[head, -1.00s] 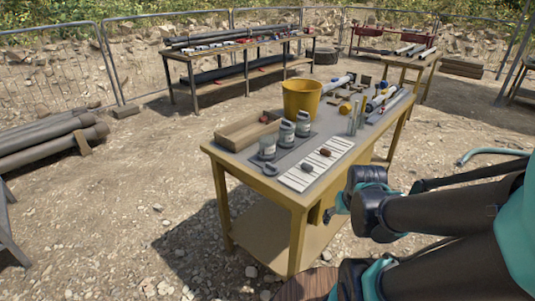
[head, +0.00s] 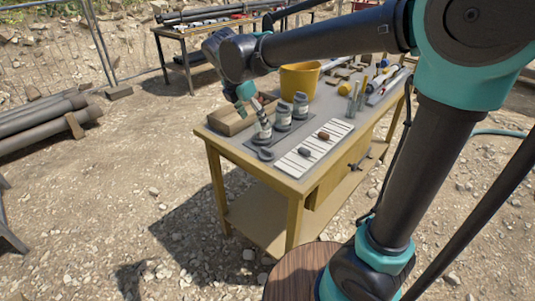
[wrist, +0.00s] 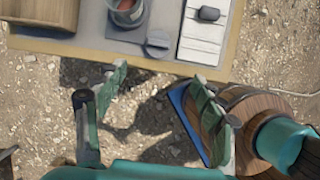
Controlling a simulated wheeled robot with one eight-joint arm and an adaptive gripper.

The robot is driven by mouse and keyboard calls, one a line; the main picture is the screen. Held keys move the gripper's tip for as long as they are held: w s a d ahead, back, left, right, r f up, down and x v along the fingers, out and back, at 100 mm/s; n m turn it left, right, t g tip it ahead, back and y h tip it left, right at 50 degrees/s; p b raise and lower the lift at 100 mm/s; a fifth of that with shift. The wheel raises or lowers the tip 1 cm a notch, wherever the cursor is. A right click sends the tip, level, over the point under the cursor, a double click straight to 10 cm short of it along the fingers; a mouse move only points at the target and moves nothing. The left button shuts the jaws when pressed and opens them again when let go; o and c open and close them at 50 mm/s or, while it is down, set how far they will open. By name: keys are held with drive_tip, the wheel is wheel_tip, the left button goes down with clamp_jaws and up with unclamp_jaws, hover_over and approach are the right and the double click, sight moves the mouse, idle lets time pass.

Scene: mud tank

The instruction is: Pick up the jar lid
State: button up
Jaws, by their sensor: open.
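The jar lid, a small flat grey disc (head: 265,154), lies on the table near its front-left edge, beside the leftmost jar (head: 263,132). The wrist view shows the lid (wrist: 158,42) and the jar (wrist: 127,12), which is open on top with something reddish inside. My gripper (head: 252,108) hangs over the left end of the table, by the leftmost jar in the head view. In the wrist view my gripper (wrist: 160,75) is open and empty, and the lid lies beyond its fingertips, apart from them.
Two more jars (head: 283,117) (head: 300,105) stand in line to the right. A wooden tray (head: 217,123), a yellow bucket (head: 299,79) and a white striped board (head: 313,147) with small dark pieces are near. Tubes and tools fill the table's far end. Gravel surrounds the table.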

sight(267, 150)
drive_tip(key=x, duration=1.7)
drive_tip(key=shift+w+a, duration=0.2)
drive_tip(key=c, duration=1)
drive_tip(key=shift+r, duration=0.1)
drive_tip(key=shift+c, duration=0.2)
